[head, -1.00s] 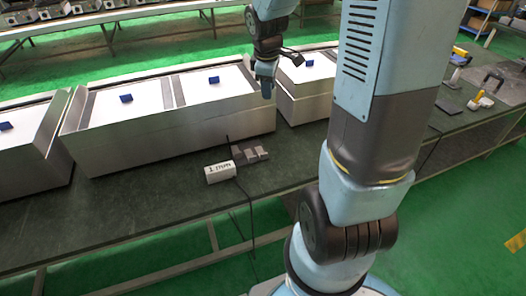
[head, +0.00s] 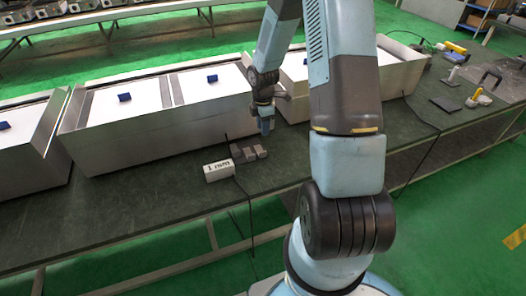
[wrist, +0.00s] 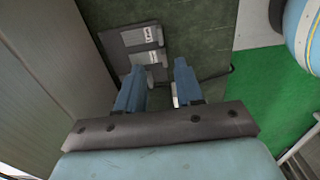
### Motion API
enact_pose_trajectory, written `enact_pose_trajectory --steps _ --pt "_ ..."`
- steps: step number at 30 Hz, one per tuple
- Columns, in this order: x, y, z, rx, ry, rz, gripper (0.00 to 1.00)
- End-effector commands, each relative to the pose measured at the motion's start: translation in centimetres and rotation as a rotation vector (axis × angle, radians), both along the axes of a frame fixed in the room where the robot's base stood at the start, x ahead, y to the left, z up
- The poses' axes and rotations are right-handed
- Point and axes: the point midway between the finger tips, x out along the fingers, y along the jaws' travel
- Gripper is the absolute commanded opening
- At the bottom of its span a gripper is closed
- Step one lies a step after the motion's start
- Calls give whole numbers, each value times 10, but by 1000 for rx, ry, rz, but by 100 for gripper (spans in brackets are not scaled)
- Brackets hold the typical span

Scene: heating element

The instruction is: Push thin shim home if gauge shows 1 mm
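The gauge (head: 219,171) is a white box reading "1 mm", lying on the dark green bench in the head view. Several small grey shim blocks (head: 243,154) lie in a row just behind and right of it. In the wrist view they show as grey stepped pieces (wrist: 130,40) with pale labels. My gripper (head: 267,129) points down above the bench, just behind the right end of the row. In the wrist view its two blue fingers (wrist: 159,66) are apart, with a grey piece partly visible beyond and between them. Which block is the thin shim, and whether a finger touches anything, I cannot tell.
Long metal housings (head: 165,125) with white tops and small blue blocks stand along the bench behind the gauge, close to my gripper. A thin dark cable (head: 242,203) runs from the gauge over the front edge. Tools (head: 478,98) lie at the far right.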

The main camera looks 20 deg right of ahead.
Motion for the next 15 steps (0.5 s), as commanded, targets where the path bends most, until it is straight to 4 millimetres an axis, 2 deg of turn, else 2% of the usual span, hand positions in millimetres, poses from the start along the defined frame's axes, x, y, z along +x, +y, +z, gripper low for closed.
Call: enact_pose_trajectory --steps 5,15 --pt "-1 1 -19 0 3 0 36" --pt "0 0 -71 0 2 -1 36"
